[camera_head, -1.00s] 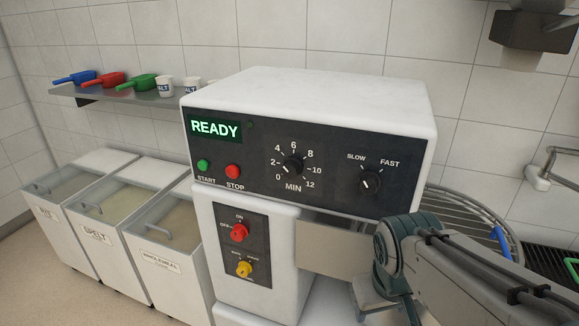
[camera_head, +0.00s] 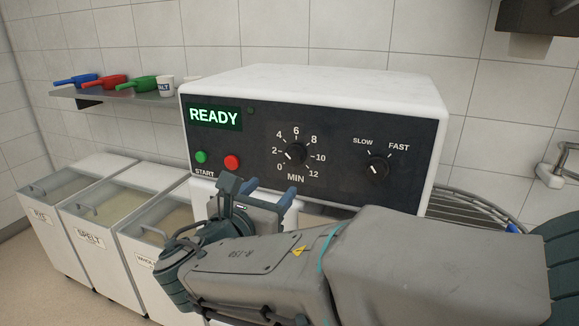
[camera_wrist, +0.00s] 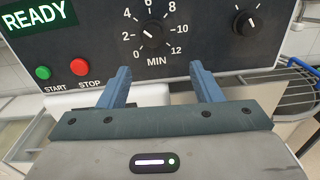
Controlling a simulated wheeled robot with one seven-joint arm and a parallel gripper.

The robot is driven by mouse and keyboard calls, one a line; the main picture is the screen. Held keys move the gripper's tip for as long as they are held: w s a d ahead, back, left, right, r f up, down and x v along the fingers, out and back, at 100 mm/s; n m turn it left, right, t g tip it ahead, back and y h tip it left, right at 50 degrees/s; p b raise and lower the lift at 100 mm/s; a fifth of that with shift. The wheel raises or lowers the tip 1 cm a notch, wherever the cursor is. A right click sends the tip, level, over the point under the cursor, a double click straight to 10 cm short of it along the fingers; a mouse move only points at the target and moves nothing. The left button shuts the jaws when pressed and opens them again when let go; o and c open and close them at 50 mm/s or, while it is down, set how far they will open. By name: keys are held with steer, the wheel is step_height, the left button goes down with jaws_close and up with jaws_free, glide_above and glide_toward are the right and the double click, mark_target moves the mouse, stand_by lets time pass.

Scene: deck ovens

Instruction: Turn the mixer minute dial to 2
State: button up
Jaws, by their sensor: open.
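The mixer minute dial (camera_head: 296,154) is a round black knob on the mixer's dark front panel, ringed by numbers from 0 to 12. In the wrist view, the dial (camera_wrist: 152,35) lies beyond and between the two blue fingers of my gripper (camera_wrist: 160,74). The STOP label is hidden behind my gripper in the head view.
A green START button (camera_head: 201,157) and red STOP button (camera_head: 231,162) sit left of the dial. The SLOW/FAST knob (camera_head: 377,167) is to its right. A green display (camera_head: 214,117) reads READY. Flour bins (camera_head: 85,215) stand left, below a shelf (camera_head: 120,95) with scoops.

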mark_target(291, 157)
steer(key=shift+n+t, duration=0.3)
steer(key=x, duration=0.9)
steer(key=a+x, duration=0.1)
steer(key=x, duration=0.3)
steer(key=shift+w+r, duration=0.15)
steer(key=shift+w, duration=0.2)
steer(key=c, duration=1)
